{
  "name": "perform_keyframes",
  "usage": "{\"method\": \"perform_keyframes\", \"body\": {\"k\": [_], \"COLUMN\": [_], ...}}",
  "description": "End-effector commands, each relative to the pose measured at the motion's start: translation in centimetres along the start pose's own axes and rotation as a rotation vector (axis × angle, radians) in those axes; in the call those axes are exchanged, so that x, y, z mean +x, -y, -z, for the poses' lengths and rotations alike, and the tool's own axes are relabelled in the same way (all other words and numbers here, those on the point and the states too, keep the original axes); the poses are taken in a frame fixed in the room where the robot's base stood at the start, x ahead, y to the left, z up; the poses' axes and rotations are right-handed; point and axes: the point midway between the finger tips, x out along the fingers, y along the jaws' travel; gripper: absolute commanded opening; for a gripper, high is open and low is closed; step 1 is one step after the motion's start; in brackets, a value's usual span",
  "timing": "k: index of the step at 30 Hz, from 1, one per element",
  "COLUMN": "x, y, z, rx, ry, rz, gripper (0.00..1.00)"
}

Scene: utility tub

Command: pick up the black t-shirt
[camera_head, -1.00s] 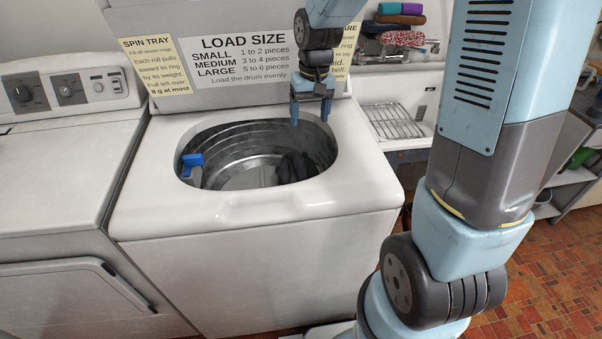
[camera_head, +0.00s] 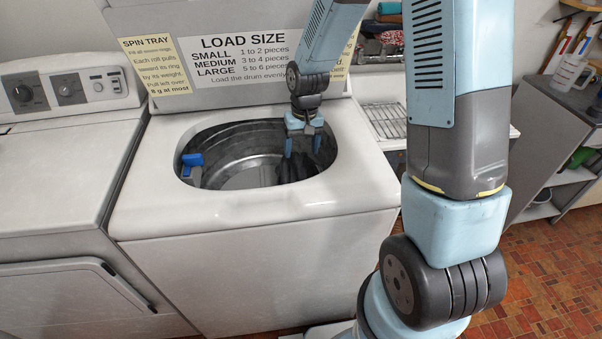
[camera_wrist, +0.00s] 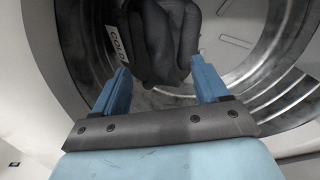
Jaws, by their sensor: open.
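The black t-shirt (camera_wrist: 160,40) lies crumpled in the washer drum, seen in the wrist view just beyond my fingertips. In the head view it is a dark bundle (camera_head: 290,172) at the right of the drum, partly hidden by my gripper. My gripper (camera_head: 302,150) points down inside the tub opening, above the t-shirt. In the wrist view my gripper (camera_wrist: 160,76) is open, with its two blue fingers apart and the t-shirt ahead of the gap. I cannot tell whether the fingers touch the cloth.
The washer's white rim (camera_head: 240,208) surrounds the drum closely. A blue piece (camera_head: 192,163) sits at the drum's left edge. The raised lid with the load-size sign (camera_head: 235,60) stands behind. Another white machine (camera_head: 60,190) stands at left. A label reading COLD (camera_wrist: 116,45) shows beside the t-shirt.

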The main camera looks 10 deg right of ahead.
Motion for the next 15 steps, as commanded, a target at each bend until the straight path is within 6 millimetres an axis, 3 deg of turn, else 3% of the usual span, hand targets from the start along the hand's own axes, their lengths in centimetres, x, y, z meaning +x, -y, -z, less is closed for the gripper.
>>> {"method": "perform_keyframes", "body": {"k": [9, 15], "x": [3.7, 5.0], "y": [0.2, 0.2], "z": [-0.1, -0.1], "rx": [-0.002, -0.002], "ry": [0.005, 0.002], "rz": [0.000, 0.000], "gripper": [0.74, 0.74]}}
